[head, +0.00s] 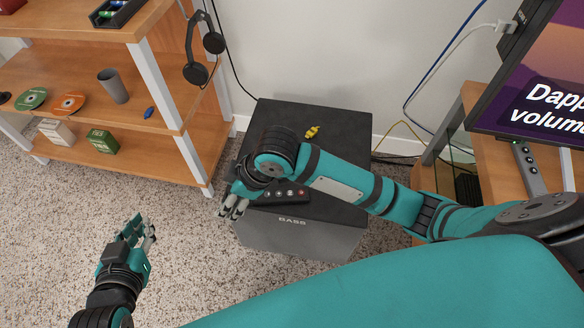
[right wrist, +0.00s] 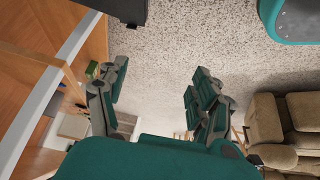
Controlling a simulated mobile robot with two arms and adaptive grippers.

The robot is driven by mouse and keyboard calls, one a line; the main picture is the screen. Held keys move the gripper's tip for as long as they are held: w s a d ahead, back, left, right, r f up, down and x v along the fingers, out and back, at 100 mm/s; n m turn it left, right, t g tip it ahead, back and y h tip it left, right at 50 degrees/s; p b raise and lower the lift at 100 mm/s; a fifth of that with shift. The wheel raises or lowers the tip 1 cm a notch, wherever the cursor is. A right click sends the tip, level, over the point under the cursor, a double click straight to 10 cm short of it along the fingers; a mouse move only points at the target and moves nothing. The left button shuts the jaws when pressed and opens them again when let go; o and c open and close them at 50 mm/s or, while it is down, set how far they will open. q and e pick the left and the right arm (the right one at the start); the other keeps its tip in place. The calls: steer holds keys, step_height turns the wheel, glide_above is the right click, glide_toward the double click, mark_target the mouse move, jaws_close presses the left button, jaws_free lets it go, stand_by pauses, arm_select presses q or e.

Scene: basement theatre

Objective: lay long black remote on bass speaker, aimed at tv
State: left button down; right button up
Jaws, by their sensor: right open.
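The bass speaker (head: 299,238) is a dark box on the carpet with "BASS" on its front. A long black remote (head: 283,195) with several buttons lies on its top near the front edge, lengthwise left to right, partly hidden by my right arm. I cannot tell which end is its front. The tv (head: 550,90) stands at the right, cut by the frame. My right gripper (head: 232,208) is at the speaker's left front edge, beside the remote; the right wrist view shows it open and empty (right wrist: 158,92). My left gripper (head: 143,235) is open and empty over the carpet.
A yellow figure (head: 312,131) stands on the speaker's back part. A wooden shelf (head: 150,150) at left holds discs, a cup and boxes; headphones (head: 203,48) hang on its side. A grey bar with buttons (head: 527,168) lies on the tv stand. Carpet at front left is clear.

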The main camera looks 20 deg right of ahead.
steer(key=s+d+r+m+t+h, duration=0.1)
steer(key=d+r+m+t, duration=0.2)
steer(key=d, duration=0.4)
steer(key=s+d+r+m+t+h, duration=0.2)
steer(key=d+m+t, duration=0.4)
steer(key=d, duration=0.1)
steer(key=shift+r+m, duration=0.4)
